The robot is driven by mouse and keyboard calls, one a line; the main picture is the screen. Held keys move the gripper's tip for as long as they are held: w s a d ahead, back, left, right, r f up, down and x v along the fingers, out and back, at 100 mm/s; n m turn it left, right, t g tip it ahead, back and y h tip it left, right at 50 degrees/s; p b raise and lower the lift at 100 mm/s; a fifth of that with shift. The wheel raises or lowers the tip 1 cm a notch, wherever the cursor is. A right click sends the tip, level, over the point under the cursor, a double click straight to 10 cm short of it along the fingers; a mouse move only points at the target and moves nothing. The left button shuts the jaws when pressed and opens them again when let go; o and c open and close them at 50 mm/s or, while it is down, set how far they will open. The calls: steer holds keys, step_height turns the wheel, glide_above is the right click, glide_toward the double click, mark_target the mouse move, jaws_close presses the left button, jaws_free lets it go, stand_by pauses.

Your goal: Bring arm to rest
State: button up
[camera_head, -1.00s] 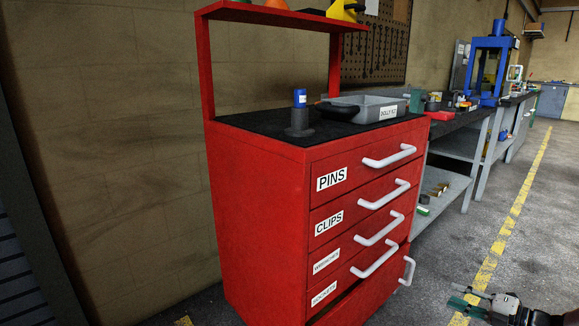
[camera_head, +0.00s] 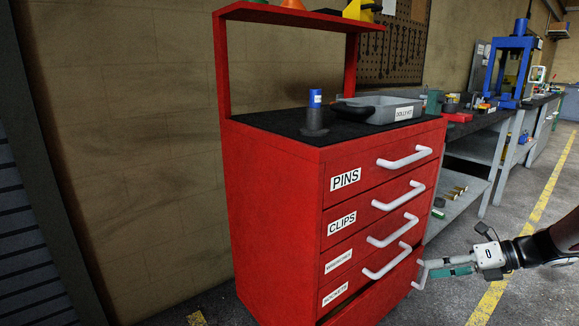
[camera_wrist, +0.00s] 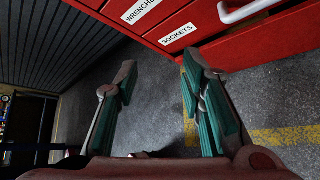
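My gripper (camera_head: 447,269) is at the lower right of the head view, in front of the cabinet's lower right edge and close to a white handle (camera_head: 420,273) there. I cannot tell from that view whether they touch. In the wrist view, the two teal-padded fingers of my gripper (camera_wrist: 159,72) stand apart with only grey floor between them, so it is open and empty. My dark forearm reaches in from the right edge of the head view. The red drawer cabinet (camera_head: 275,215) stands in front, with drawers labelled PINS, CLIPS and SOCKETS; another label is blurred.
A blue-topped cylinder (camera_head: 315,112) and a grey DOLLY KIT tray (camera_head: 385,112) stand on the cabinet top. A workbench (camera_head: 480,150) with a blue press (camera_head: 510,65) runs behind to the right. Floor with a yellow line (camera_head: 535,215) is clear at right.

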steer(key=s+a+r+n+g+h, duration=0.5)
steer(key=s+a+r+n+g, duration=0.1)
steer(key=s+a+r+n, duration=1.05)
steer(key=s+a+f+n+t+h, duration=0.15)
steer(key=s+n+h, duration=0.45)
steer(key=s+n, duration=1.4)
steer(key=s+r+m+t+p, duration=0.1)
steer(key=s+r+p, duration=0.1)
steer(key=r+p, duration=1.3)
steer(key=s+d+r+m+t+p, duration=0.1)
steer(key=s+r+m+t+p, duration=0.1)
steer(key=r+p, duration=1.4)
steer(key=shift+r, duration=0.85)
steer(key=shift+m+t, duration=0.25)
